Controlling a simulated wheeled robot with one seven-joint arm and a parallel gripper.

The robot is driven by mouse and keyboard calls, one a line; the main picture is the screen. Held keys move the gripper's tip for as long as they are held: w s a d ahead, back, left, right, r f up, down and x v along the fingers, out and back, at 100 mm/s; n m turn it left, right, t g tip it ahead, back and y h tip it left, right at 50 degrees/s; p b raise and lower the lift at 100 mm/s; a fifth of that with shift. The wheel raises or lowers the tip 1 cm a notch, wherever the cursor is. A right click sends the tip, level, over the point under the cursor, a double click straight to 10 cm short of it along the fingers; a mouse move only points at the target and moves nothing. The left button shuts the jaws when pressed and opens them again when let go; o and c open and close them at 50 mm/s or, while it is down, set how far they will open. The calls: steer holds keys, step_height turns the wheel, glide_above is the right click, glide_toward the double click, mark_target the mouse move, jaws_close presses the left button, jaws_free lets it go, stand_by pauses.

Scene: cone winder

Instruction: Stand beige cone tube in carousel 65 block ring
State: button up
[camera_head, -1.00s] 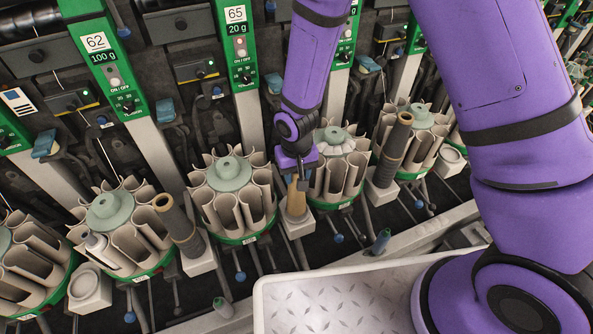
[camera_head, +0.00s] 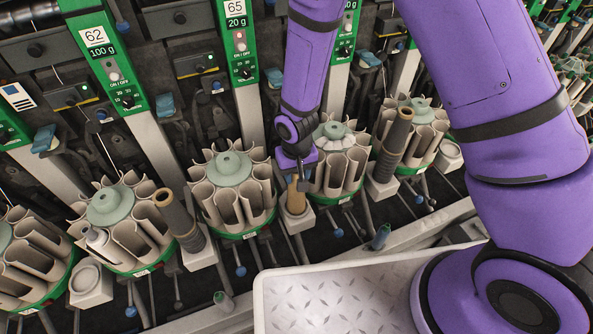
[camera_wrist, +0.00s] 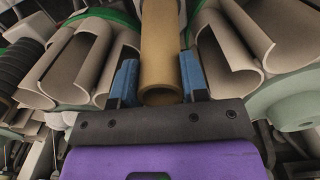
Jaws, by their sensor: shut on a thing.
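The beige cone tube (camera_head: 296,196) is upright, its lower end at the block ring (camera_head: 297,220) just right of the carousel under the 65 panel (camera_head: 231,198). I cannot tell whether it is fully seated in the ring. My gripper (camera_head: 297,168) is shut on the tube from above. In the wrist view, the tube (camera_wrist: 161,50) lies between the two blue finger pads of my gripper (camera_wrist: 160,80). My gripper hides the tube's upper part in the head view.
Carousels with beige pockets stand close on both sides, one at right (camera_head: 335,165). A white tray (camera_head: 345,290) lies in front. Thin rods with blue knobs stick out below.

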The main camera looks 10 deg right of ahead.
steer(key=shift+f, duration=0.2)
steer(key=o, duration=1.1)
step_height(320, 180, up, 11)
steer(key=shift+f, duration=0.1)
stand_by(0.4)
